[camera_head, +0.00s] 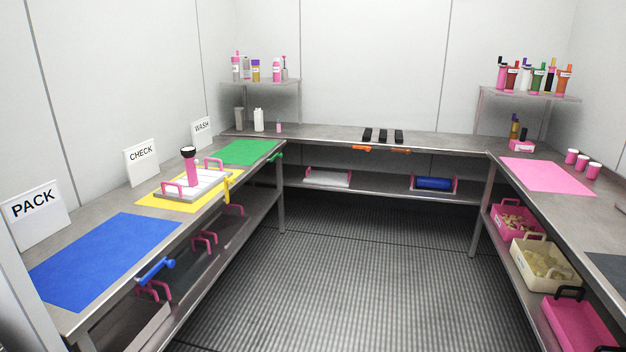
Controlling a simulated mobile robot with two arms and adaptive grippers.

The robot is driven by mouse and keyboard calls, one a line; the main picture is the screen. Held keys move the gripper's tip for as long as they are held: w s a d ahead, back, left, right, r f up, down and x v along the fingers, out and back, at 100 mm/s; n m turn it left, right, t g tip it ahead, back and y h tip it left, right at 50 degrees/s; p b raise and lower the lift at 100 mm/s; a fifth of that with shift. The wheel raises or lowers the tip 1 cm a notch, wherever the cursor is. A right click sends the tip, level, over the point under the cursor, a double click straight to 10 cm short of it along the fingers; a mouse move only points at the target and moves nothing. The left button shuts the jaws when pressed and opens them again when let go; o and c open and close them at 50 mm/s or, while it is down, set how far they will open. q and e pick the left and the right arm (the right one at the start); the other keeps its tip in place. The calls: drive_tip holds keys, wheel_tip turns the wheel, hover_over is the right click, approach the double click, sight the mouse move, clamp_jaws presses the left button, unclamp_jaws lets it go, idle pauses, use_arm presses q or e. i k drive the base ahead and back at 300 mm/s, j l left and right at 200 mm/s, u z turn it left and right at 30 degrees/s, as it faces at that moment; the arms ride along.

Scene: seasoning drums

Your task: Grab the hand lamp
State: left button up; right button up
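A pink hand lamp (192,174) with a black head and a pale top stands upright on the left counter. It stands on or in a shallow grey tray (216,187) with pink handles. The tray lies over the yellow mat (163,205), below the CHECK sign (141,161). The lamp's foot is too small to make out clearly. Neither of my grippers is in view.
A blue mat (105,260) lies bare nearer me, and a green mat (248,152) lies beyond. Coloured handles, such as the blue one (156,270), stick out from the left counter's edge. The ribbed floor (340,270) between the counters is clear.

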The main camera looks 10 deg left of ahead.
sight(189, 154)
drive_tip(key=i+u, duration=0.1)
drive_tip(key=i, duration=0.5)
drive_tip(key=i+l, duration=0.1)
drive_tip(key=i, duration=0.5)
drive_tip(key=i+l+u, duration=0.15)
drive_tip(key=i, duration=0.45)
